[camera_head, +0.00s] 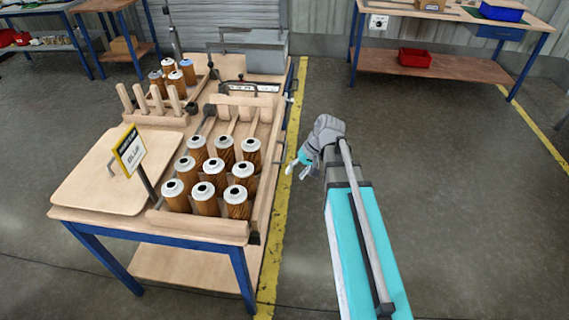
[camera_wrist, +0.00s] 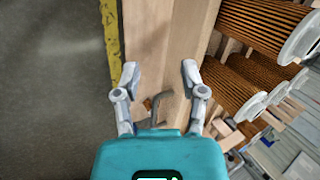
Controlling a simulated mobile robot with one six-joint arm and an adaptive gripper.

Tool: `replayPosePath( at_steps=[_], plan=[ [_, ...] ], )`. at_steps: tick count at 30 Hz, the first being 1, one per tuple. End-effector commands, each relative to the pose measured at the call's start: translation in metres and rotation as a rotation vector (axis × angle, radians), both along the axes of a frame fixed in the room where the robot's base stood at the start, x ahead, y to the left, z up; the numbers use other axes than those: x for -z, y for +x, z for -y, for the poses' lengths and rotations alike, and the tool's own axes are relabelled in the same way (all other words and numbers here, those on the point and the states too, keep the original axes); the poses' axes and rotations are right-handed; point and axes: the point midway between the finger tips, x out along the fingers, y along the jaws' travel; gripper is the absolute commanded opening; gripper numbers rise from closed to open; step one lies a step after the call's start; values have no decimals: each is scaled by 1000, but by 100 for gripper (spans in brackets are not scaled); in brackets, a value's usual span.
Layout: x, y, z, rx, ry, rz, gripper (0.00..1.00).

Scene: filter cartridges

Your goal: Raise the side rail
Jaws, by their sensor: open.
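The side rail (camera_head: 267,187) is a long pale wooden board along the right edge of the workbench, beside the filter cartridges; it appears to be lowered. A grey bar handle (camera_head: 282,153) is on its outer face. In the wrist view the wooden rail (camera_wrist: 147,45) runs up the picture, and the handle (camera_wrist: 158,106) shows between my fingers. My gripper (camera_head: 297,166) is just right of the rail, at about the handle's height. In the wrist view my gripper (camera_wrist: 157,78) is open, with a finger on each side of the handle. I cannot tell whether they touch.
Several brown pleated cartridges (camera_head: 213,170) with white caps stand in rows left of the rail. Floor right of the yellow line (camera_head: 290,170) is clear.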

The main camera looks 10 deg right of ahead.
Motion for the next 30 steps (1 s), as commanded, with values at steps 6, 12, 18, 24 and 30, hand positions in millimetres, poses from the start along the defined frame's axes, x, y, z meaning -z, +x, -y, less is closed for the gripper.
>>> replayPosePath(
  at_steps=[6, 12, 18, 24, 30],
  plan=[
    [31, 36, 12, 44, 164, 20, 54],
    [47, 64, 27, 81, 313, 47, 54],
    [60, 92, 48, 115, 461, 82, 54],
    [71, 118, 74, 148, 607, 126, 54],
    [77, 139, 104, 173, 743, 174, 54]
  ],
)
